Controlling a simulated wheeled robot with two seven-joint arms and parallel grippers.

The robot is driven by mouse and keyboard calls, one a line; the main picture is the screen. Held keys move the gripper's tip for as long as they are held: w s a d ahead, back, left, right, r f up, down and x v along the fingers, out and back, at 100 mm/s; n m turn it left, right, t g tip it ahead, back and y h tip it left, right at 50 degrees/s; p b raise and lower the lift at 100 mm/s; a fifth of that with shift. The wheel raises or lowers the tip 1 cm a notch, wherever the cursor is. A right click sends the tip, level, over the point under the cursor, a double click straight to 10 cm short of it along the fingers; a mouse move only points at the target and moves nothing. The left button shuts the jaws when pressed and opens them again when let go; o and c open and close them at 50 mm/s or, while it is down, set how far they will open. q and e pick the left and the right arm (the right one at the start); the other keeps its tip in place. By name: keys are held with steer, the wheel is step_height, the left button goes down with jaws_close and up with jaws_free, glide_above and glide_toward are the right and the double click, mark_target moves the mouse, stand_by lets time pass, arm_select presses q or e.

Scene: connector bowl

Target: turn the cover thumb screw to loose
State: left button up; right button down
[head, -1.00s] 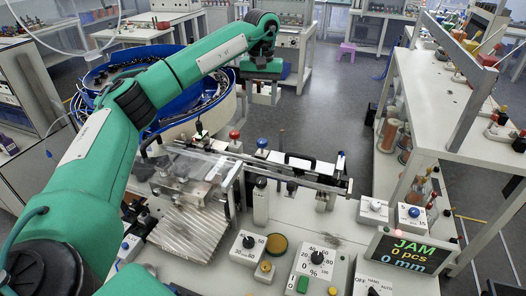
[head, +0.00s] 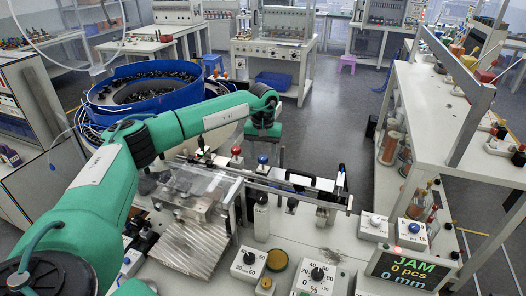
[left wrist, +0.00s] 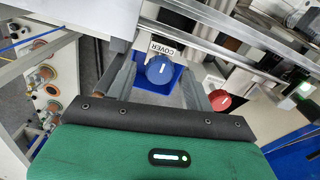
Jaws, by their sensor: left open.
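The cover thumb screw is a blue round knob (head: 263,158) with a pale mark, behind the rail of the machine. In the left wrist view the blue knob (left wrist: 160,69) lies next to a white COVER label (left wrist: 162,49). My left gripper (head: 264,143) is open and points down just above and behind the screw in the head view. In the left wrist view the blue knob shows between the two fingers; I cannot tell that either finger touches it. My right gripper is not in view.
A red knob (head: 236,152) stands close to the left of the blue one; it also shows in the left wrist view (left wrist: 219,99). A clear cover (head: 190,187) and a long rail (head: 290,188) lie in front. A display (head: 408,266) reads JAM. A blue bowl feeder (head: 145,90) stands behind.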

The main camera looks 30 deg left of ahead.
arm_select(q)
steer(key=shift+f, duration=0.4)
steer(key=c, duration=1)
steer(key=shift+o, duration=0.2)
